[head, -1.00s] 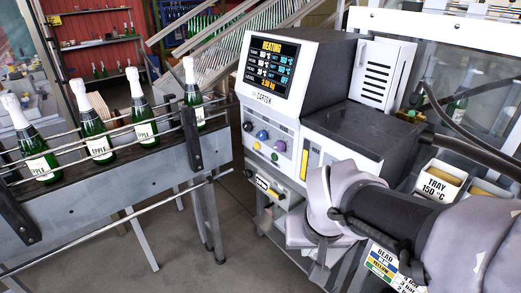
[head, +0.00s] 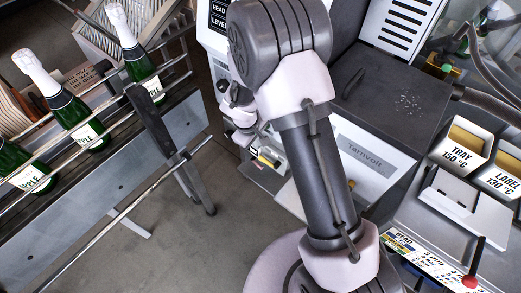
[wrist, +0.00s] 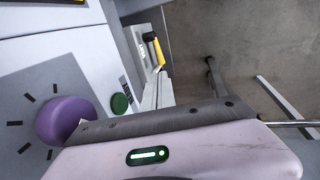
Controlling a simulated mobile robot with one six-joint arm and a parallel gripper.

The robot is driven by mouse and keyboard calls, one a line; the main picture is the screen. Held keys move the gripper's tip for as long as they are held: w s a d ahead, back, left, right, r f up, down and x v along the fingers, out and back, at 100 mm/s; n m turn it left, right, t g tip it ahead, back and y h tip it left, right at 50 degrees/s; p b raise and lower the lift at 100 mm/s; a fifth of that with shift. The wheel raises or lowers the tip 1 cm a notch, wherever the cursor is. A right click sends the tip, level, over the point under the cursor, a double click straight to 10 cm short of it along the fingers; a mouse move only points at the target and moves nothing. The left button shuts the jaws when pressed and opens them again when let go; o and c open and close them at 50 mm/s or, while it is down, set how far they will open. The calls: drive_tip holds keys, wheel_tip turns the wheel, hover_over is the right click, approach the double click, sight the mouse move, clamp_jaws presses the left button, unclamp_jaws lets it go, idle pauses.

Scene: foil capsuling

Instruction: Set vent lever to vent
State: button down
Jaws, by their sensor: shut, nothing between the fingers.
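A small lever with a black handle and yellow marking (wrist: 154,45) shows on the machine's lower front in the wrist view; its yellow part also shows in the head view (head: 268,158), beside my wrist. I cannot read its setting. Another lever, a black rod with a red ball (head: 470,281), stands at the bottom right; I cannot tell which is the vent lever. My gripper (head: 243,125) is shut and empty in front of the machine's panel.
A purple knob (wrist: 65,120) and a green button (wrist: 120,103) are on the panel. The bottle conveyor (head: 110,175) with several foil-topped bottles runs at left. Labelled trays (head: 462,145) sit at right. Open floor lies between conveyor and machine.

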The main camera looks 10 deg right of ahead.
sight(260, 159)
drive_tip(key=b+x, duration=0.5)
drive_tip(key=x, duration=0.9)
drive_tip(key=shift+b, duration=0.35)
drive_tip(key=shift+w+a+f+g+h+p, duration=0.15)
drive_tip(key=shift+g+h+p, duration=0.15)
drive_tip(key=shift+g+p, duration=0.35)
drive_tip(key=shift+w+a+f+g+h+p, duration=0.15)
drive_tip(key=shift+f+g+h+p, duration=0.3)
drive_tip(key=shift+p, duration=0.1)
wheel_tip(260, 159, down, 2)
drive_tip(key=shift+w+a+f+n+g+h+b, duration=0.1)
drive_tip(key=shift+w+n+g+h+b, duration=0.15)
drive_tip(key=shift+g+h+b, duration=0.5)
drive_tip(key=shift+s+d+f+b, duration=0.15)
drive_tip(key=shift+s+f+b, duration=0.1)
drive_tip(key=shift+f+b, duration=0.55)
drive_tip(key=shift+s+d+f+b, duration=0.2)
drive_tip(key=shift+f+b, duration=0.4)
drive_tip(key=shift+f, duration=0.25)
drive_tip(key=shift+s+d+f+b, duration=0.15)
drive_tip(key=shift+s+f+b, duration=0.1)
drive_tip(key=shift+f+b, duration=0.55)
drive_tip(key=shift+f, duration=0.15)
